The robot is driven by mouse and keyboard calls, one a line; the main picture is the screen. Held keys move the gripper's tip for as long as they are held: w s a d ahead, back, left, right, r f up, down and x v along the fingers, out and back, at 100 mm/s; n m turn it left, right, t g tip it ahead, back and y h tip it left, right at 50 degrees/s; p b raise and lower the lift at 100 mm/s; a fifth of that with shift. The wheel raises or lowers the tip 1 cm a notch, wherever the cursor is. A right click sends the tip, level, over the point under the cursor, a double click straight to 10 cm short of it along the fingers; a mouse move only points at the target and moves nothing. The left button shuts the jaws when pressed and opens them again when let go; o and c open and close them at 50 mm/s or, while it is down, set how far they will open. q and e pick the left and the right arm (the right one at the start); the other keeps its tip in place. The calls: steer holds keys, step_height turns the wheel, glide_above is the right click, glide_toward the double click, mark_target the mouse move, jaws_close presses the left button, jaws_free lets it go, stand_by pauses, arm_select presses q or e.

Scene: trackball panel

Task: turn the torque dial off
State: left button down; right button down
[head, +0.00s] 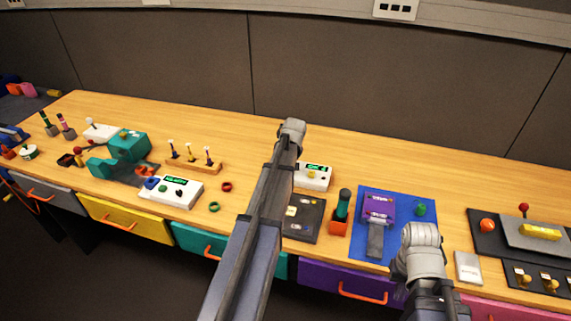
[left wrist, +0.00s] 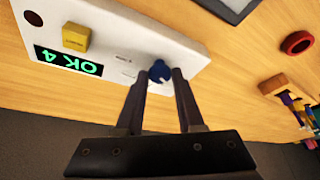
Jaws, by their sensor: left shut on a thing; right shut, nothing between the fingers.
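The white panel (head: 313,178) with a green-lit display stands at mid table in the head view, partly behind my left arm. It fills the upper left of the left wrist view (left wrist: 150,40), upside down, with its display (left wrist: 68,61) seeming to read "OK 4". A blue dial (left wrist: 159,70) sits near the panel's edge. My left gripper (left wrist: 166,78) is shut on this dial, one finger at each side. Its fingers are hidden in the head view. I cannot read the dial's markings. My right gripper is shut and empty at lower right, mostly hidden by its arm.
A yellow button (left wrist: 76,37) is on the same panel. A red ring (head: 226,187) and green ring (head: 214,207) lie to its left. The wood behind is clear.

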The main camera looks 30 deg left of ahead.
arm_select(q)
steer(key=shift+w+n+g, duration=0.1)
steer(key=shift+n+g, duration=0.3)
steer(key=shift+n, duration=0.8)
steer(key=c, duration=0.5)
jaws_free()
steer(key=shift+r, duration=0.1)
steer(key=p+v, duration=0.7)
steer(key=shift+d+r, duration=0.25)
steer(key=shift+d, duration=0.1)
